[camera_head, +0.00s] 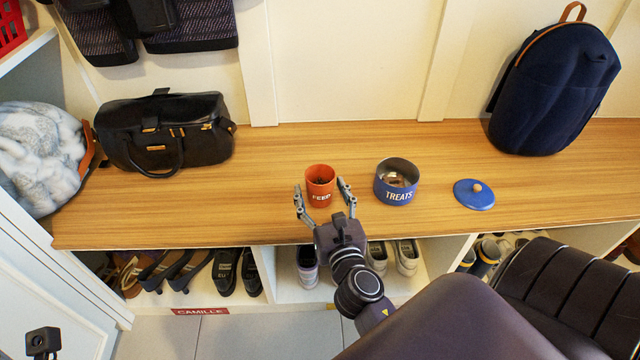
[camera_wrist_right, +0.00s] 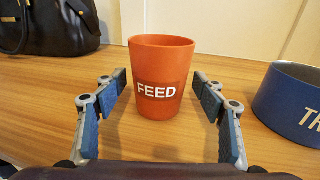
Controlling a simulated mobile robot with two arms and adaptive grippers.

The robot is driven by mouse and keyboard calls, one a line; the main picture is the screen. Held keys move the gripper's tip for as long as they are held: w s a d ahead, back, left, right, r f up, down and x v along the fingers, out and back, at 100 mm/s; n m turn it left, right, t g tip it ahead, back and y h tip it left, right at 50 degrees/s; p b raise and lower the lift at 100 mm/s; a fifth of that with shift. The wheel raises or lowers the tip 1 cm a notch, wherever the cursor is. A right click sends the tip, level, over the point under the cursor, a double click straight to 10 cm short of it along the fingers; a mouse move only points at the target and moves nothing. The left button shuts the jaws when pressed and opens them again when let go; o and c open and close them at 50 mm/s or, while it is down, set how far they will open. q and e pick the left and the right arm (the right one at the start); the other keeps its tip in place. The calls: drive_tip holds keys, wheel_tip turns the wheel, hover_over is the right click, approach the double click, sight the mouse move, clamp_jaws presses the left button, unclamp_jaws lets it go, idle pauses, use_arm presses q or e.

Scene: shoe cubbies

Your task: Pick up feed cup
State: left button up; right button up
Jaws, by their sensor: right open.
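The orange feed cup (camera_head: 320,181) stands upright on the wooden bench top, with dark contents inside and the word FEED on its side. It also shows in the right wrist view (camera_wrist_right: 160,72), centred just beyond my fingers. My right gripper (camera_head: 324,193) is open, with one finger on either side of the cup's near part. In the right wrist view my right gripper (camera_wrist_right: 162,85) shows gaps between both fingers and the cup.
A blue TREATS bowl (camera_head: 396,182) stands right of the cup, with its blue lid (camera_head: 474,194) further right. A black bag (camera_head: 165,132) and a navy backpack (camera_head: 553,85) sit on the bench top (camera_head: 265,215). Shoes fill the cubbies below. The wall is behind.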

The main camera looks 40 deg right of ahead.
drive_tip(key=shift+w+d, duration=0.1)
drive_tip(key=shift+w, duration=0.15)
drive_tip(key=shift+c, duration=0.5)
drive_tip(key=c, duration=1.2)
